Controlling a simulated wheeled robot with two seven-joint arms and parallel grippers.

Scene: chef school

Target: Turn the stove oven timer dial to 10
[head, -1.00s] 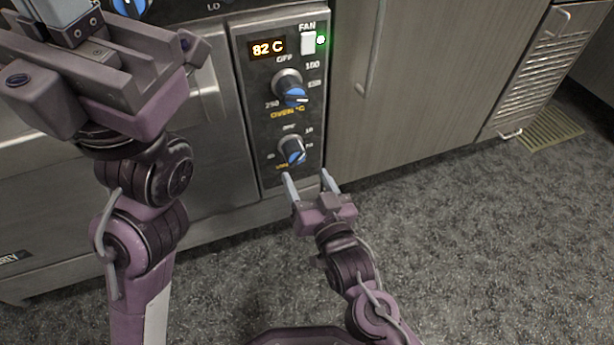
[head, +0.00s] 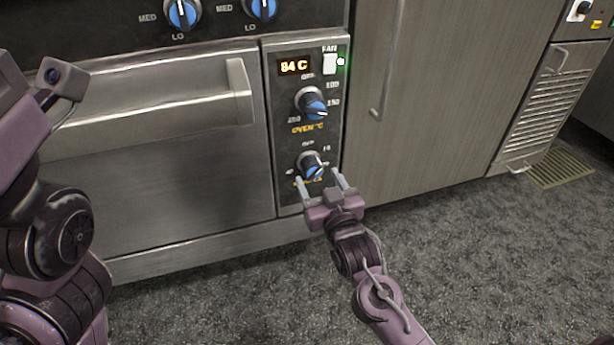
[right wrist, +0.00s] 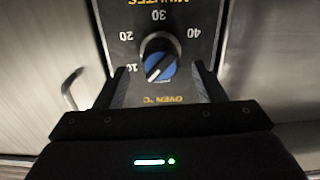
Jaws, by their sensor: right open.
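The oven timer dial (head: 311,167) is a dark knob with a blue, white-lined face, low on the oven's control panel. In the right wrist view the timer dial (right wrist: 159,66) appears upside down, with 10, 20, 30 and 40 around it. Its white line slants from upper right to lower left, the lower end just below the 10; I cannot tell which end points. My right gripper (head: 320,182) is open just in front of the dial, its fingers on either side and seemingly apart from it.
The oven temperature dial (head: 312,104) sits above the timer, below a display (head: 294,66) reading 84 C and a white fan switch (head: 330,64). The oven door handle (head: 238,88) is at left. A cabinet door (head: 440,100) stands at right. The floor in front is clear.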

